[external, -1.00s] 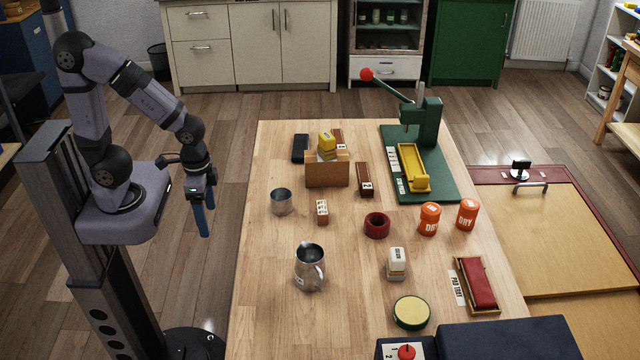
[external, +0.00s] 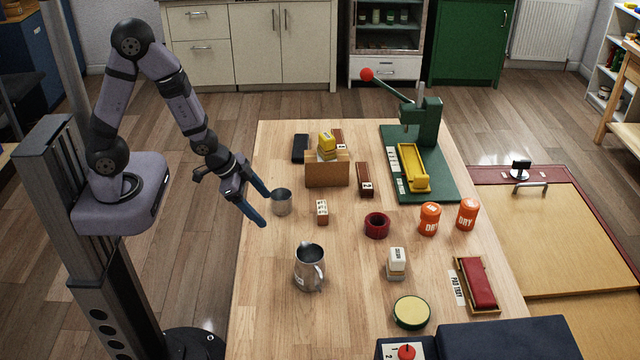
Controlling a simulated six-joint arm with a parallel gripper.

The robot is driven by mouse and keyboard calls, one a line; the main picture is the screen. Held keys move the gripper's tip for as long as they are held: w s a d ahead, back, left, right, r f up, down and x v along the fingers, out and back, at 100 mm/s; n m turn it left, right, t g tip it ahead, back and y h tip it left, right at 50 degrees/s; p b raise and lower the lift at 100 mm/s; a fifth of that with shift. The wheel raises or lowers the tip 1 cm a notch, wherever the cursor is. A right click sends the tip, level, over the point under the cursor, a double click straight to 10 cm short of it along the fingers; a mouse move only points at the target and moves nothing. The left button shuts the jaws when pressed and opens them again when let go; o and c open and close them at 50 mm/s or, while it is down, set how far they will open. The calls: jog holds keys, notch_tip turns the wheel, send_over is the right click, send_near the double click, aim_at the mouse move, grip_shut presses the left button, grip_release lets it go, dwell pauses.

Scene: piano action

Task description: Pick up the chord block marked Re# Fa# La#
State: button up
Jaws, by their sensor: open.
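My gripper (external: 266,210) is open and empty, its two blue fingers spread at the table's left edge, just left of a small metal cup (external: 282,203). Several blocks could be chord blocks, but their markings are too small to read. A small brown block with a pale marked face (external: 322,211) lies right of the cup. A longer dark brown block with a white label (external: 365,180) lies farther back to the right. Another brown block (external: 339,139) shows partly behind the wooden box (external: 327,175). I cannot tell which one is marked Re# Fa# La#.
A steel jug (external: 309,268) stands in front of the gripper's side of the table. A dark red ring (external: 377,225), orange DRY tins (external: 429,219) and a cream-topped block (external: 396,263) stand to the right. A green press (external: 425,125) stands at the back. The front left table is clear.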

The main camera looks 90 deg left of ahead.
aim_at(322, 213)
jog(key=w+a+t, duration=0.1)
jog(key=w, duration=0.1)
jog(key=w+a+f+t, duration=0.1)
jog(key=t, duration=0.1)
jog(key=shift+w+a+t+p, duration=0.3)
jog(key=shift+w+a+p, duration=0.05)
jog(key=shift+w+p, duration=0.05)
jog(key=shift+w+a+t, duration=0.1)
jog(key=shift+w+t, duration=0.15)
jog(key=shift+t, duration=0.15)
jog(key=shift+w+a+n+t+b, duration=0.2)
jog(key=shift+n+t+b, duration=0.15)
jog(key=shift+t, duration=0.45)
jog(key=shift+a+r+n+t, duration=0.15)
jog(key=shift+r+n+t, duration=0.35)
jog(key=shift+t, duration=0.3)
jog(key=shift+f, duration=0.1)
jog(key=b+x, duration=0.3)
jog(key=b, duration=0.1)
jog(key=shift+w+f, duration=0.15)
jog(key=shift+f, duration=0.1)
jog(key=b+x, duration=0.2)
jog(key=b, duration=0.5)
jog(key=shift+w+b, duration=0.25)
jog(key=shift+b, duration=0.05)
